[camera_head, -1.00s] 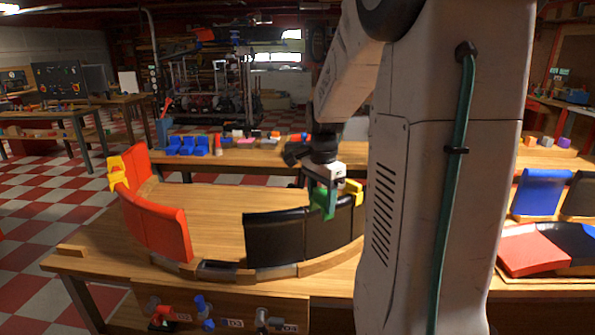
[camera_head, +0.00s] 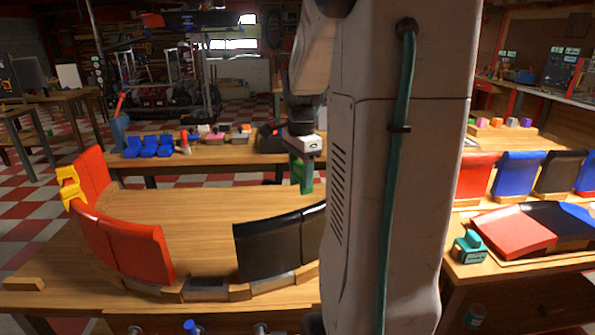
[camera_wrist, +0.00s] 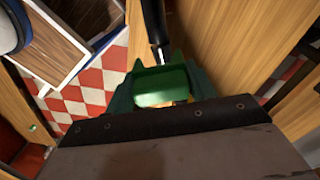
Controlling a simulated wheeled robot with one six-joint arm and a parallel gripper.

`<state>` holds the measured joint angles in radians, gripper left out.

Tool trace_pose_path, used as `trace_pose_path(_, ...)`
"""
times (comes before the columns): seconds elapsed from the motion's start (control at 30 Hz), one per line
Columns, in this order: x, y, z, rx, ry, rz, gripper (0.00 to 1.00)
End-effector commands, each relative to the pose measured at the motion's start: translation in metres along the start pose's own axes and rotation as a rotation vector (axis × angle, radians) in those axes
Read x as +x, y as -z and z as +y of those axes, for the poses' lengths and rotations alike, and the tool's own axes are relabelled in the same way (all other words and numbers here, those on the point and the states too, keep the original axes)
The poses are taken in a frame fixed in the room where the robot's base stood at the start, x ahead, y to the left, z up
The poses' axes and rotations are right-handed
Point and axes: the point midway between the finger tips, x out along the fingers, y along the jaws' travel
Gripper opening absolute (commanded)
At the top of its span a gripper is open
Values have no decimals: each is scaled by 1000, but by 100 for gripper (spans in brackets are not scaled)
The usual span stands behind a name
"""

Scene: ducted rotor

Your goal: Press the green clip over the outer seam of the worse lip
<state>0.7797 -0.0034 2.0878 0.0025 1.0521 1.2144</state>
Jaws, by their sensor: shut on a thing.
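My gripper (camera_head: 302,168) is shut on the green clip (camera_head: 304,178). The clip hangs upright beyond the black lip panels (camera_head: 268,247), near the far edge of the curved duct's table, apart from the panels as far as I can see. In the wrist view the green clip (camera_wrist: 160,84) sits between the fingers, and a dark panel edge (camera_wrist: 155,25) shows just beyond it. Red lip panels (camera_head: 135,247) stand at the left, with a yellow clip (camera_head: 69,188) over their seam. My arm hides the right end of the black panels.
A wooden table (camera_head: 200,212) carries the curved panels. A back bench (camera_head: 225,153) holds blue blocks (camera_head: 150,146). At the right, another table holds spare red, blue and black panels (camera_head: 518,172) and a teal tool (camera_head: 470,248). Open wood lies inside the curve.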

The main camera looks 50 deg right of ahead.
Motion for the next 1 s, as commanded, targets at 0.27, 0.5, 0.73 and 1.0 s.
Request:
trace_pose_path(0.27, 6, -5, 0, -3, -3, 0, 33)
trace_pose_path(0.5, 24, -4, 0, -2, -3, 0, 33)
trace_pose_path(0.73, 43, -3, 0, 0, -3, -1, 33)
trace_pose_path(1.0, 64, -3, 0, 0, -3, 0, 33)
